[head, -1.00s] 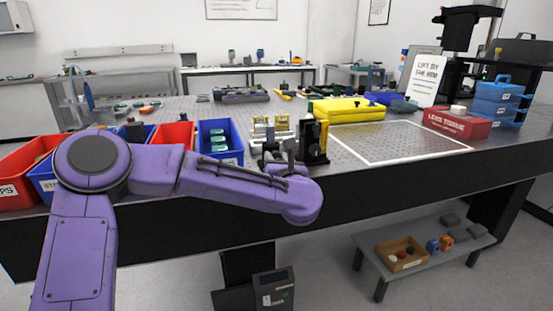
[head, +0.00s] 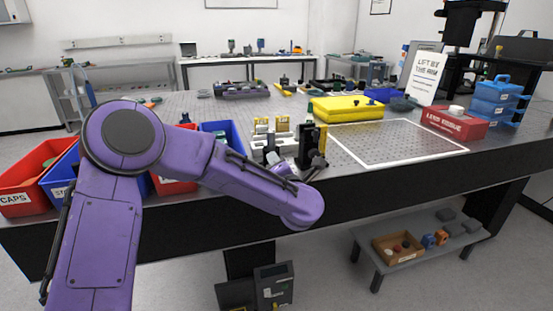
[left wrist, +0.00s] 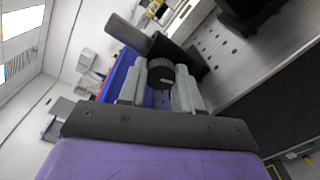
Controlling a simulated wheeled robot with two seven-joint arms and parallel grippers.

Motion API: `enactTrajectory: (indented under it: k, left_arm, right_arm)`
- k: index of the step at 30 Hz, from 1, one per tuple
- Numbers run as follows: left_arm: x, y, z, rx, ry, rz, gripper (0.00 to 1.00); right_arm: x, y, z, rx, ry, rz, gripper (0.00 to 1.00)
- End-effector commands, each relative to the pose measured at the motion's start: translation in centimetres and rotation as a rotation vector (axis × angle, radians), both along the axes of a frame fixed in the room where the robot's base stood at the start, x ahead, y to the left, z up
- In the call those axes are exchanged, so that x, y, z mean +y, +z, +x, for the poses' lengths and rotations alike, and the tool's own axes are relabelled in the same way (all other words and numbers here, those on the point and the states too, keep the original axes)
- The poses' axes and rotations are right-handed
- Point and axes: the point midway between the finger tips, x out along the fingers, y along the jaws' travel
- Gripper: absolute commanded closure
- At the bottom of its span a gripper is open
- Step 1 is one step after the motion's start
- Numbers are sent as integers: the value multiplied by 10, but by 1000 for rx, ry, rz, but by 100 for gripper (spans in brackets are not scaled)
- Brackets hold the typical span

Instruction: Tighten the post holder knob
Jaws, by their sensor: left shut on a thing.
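The post holder knob (left wrist: 160,73) is a dark, ridged cylinder in the left wrist view. It sits between the two grey fingers of my left gripper (left wrist: 159,88), which is shut on it. Behind the knob is a dark post holder body (left wrist: 190,62), tilted in this view. In the head view, my left gripper (head: 314,167) is at the bench's front edge, beside the upright black assembly (head: 306,146). The knob cannot be made out there. My right gripper is not in view.
Red (head: 28,190) and blue (head: 58,178) bins stand at the left behind my arm. A yellow case (head: 348,107) lies behind the assembly. A white-outlined area (head: 395,140) of the bench to the right is clear. A red box (head: 455,124) stands beyond it.

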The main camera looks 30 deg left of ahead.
Motion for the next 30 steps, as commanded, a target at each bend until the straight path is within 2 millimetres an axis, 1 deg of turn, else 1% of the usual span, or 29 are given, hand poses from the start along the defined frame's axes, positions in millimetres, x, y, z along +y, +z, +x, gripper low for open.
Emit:
enactTrajectory:
  k: [1,3,12,19,30]
  left_arm:
    - [-1,2,0,30,-1,23,97]
    - [0,2,0,66,-1,54,97]
    - [0,0,0,173,0,145,97]
    - [0,-1,0,204,-1,171,97]
    - [0,-2,0,208,0,173,97]
  right_arm:
    - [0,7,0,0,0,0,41]
    - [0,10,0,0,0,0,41]
    - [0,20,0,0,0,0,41]
    - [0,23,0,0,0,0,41]
    - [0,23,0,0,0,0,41]
